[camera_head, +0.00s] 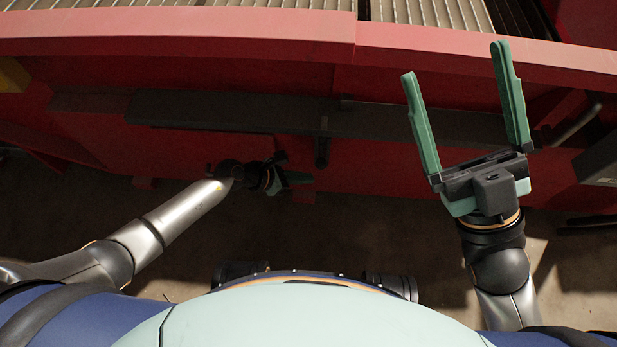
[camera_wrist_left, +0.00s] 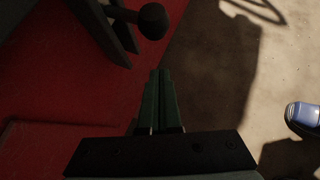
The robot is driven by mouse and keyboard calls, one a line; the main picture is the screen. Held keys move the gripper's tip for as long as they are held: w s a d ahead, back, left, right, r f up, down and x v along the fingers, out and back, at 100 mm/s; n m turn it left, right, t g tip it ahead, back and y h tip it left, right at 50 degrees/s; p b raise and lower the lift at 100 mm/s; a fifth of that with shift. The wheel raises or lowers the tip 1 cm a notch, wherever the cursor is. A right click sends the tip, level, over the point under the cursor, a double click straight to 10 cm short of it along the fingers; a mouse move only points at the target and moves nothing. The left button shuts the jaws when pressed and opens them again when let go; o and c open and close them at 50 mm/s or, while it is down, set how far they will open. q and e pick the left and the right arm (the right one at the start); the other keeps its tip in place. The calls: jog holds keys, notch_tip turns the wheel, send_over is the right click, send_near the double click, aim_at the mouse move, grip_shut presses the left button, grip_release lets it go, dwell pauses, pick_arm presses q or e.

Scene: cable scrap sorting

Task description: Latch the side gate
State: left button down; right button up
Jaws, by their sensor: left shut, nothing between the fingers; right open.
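The side of the red machine (camera_head: 230,155) fills the middle of the head view, with a seam between its panels; I cannot tell which panel is the gate. A dark latch handle (camera_head: 322,150) hangs at the dark bar, close to that seam. In the left wrist view a black round knob (camera_wrist_left: 152,21) on a short stem sits by a dark bracket. My left gripper (camera_head: 306,178) is shut and empty, low and slightly left of the handle. Its fingers (camera_wrist_left: 160,75) point just below the knob, apart from it. My right gripper (camera_head: 455,62) is open and empty in front of the machine's upper rim.
A long dark bar (camera_head: 220,112) runs across the red side. A thick red rim (camera_head: 180,32) stands above it, with metal slats (camera_head: 425,12) behind. A dark box (camera_head: 598,162) stands at the right. Concrete floor (camera_head: 355,225) lies open below.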

pick_arm(q)
jog(key=p+v, duration=0.4)
jog(key=v, duration=0.6)
jog(key=shift+p, duration=0.3)
